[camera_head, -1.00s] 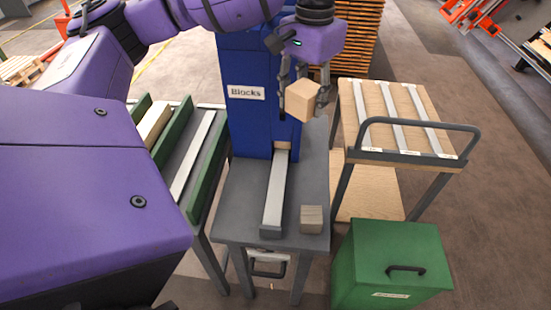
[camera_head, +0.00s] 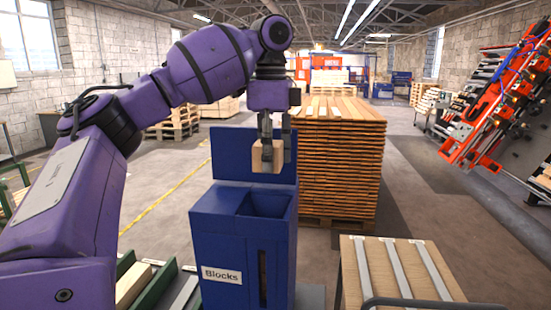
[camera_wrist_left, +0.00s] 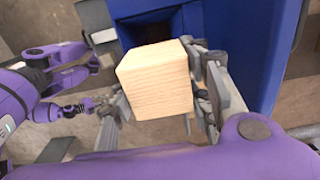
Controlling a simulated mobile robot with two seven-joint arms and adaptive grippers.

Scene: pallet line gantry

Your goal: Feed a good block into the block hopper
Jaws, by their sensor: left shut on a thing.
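My left gripper (camera_head: 273,158) is shut on a pale wooden block (camera_head: 267,157) and holds it up in the air, above the open top of the blue block hopper (camera_head: 223,238), labelled "Blocks". In the left wrist view the block (camera_wrist_left: 155,85) sits between the grey fingers, its visible faces clean and light. The hopper's dark opening (camera_wrist_left: 150,30) shows just beyond it, partly hidden by the block. The block looks clear of the hopper walls.
A tall stack of wooden boards (camera_head: 335,165) stands behind the hopper. A trolley with boards and pale strips (camera_head: 395,270) is at the lower right. A green-edged rack (camera_head: 140,285) is at the lower left. Red machinery (camera_head: 500,105) stands at the far right.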

